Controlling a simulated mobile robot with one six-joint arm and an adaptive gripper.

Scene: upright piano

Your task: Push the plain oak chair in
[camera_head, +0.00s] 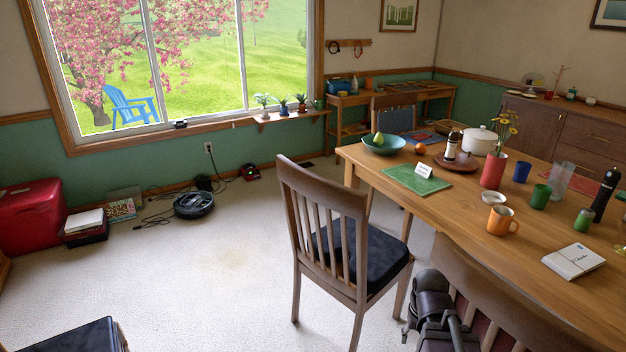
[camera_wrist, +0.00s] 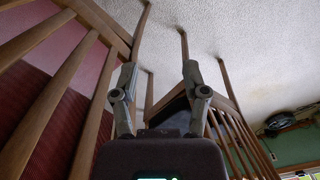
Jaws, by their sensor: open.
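A brown wooden slat-back chair (camera_head: 325,200) with a dark cushion (camera_head: 360,255) stands at the table's left end, its seat mostly out from the table. A second slat-back chair (camera_head: 480,270) with a reddish seat is at the near side, cut off by the frame. I cannot tell for certain which is the plain oak one. My gripper (camera_wrist: 158,75) is open and empty, its fingers spread between the two chairs. In the wrist view the red-seated chair (camera_wrist: 50,90) is at left and the dark-cushioned chair (camera_wrist: 230,135) at right. I see no contact with either.
The wooden table (camera_head: 455,205) holds a green mat (camera_head: 416,181), an orange mug (camera_head: 502,220), a red vase (camera_head: 493,172) and other tableware. A robot vacuum (camera_head: 194,205) and a red chest (camera_head: 32,215) are by the window wall. The carpet (camera_head: 215,285) left of the dark-cushioned chair is clear.

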